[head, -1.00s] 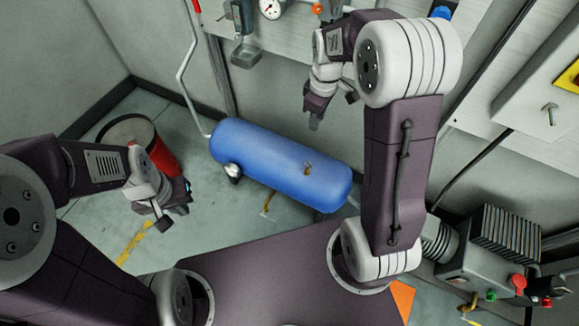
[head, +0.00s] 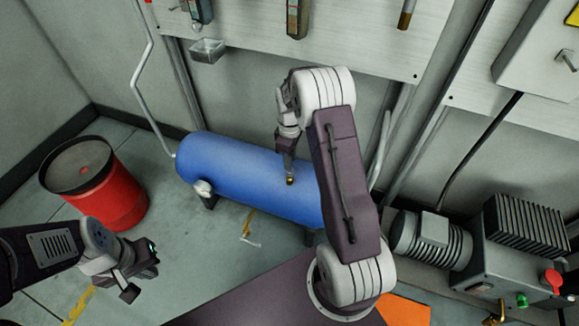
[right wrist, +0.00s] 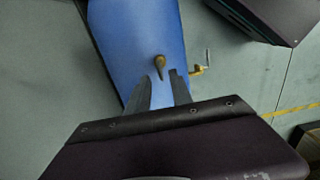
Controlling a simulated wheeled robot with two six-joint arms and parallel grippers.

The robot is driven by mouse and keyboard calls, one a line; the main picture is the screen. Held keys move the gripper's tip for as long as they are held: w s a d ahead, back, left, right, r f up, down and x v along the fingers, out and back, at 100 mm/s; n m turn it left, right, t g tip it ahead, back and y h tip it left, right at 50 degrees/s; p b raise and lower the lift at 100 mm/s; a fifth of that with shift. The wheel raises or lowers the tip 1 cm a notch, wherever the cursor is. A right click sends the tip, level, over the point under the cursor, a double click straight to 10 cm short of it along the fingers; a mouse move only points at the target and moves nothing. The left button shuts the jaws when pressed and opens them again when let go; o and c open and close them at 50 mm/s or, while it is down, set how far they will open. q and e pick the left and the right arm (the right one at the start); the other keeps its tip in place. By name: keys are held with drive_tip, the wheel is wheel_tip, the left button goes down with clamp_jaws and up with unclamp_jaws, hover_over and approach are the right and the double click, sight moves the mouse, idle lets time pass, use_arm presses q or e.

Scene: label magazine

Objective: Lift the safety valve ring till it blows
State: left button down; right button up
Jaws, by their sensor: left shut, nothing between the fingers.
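The safety valve (head: 290,181) is a small brass fitting on top of the blue tank (head: 235,165). In the right wrist view the brass valve (right wrist: 160,63) stands on the tank just beyond the fingertips; its ring is too small to make out clearly. My right gripper (head: 288,165) points down at the valve from above in the head view. In the right wrist view its two fingers (right wrist: 161,82) are apart with nothing between them. My left gripper (head: 142,280) is shut and empty over the floor at the lower left, away from the tank.
A red drum (head: 110,200) stands left of the tank. A brass drain cock (head: 247,232) hangs below the tank. A compressor with fins (head: 520,235) is at the right. A wall panel (head: 350,35) with fittings runs behind the tank.

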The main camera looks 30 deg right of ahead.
wheel_tip(320, 180, down, 2)
drive_tip(key=shift+f, duration=0.1)
clamp_jaws()
idle(1.5)
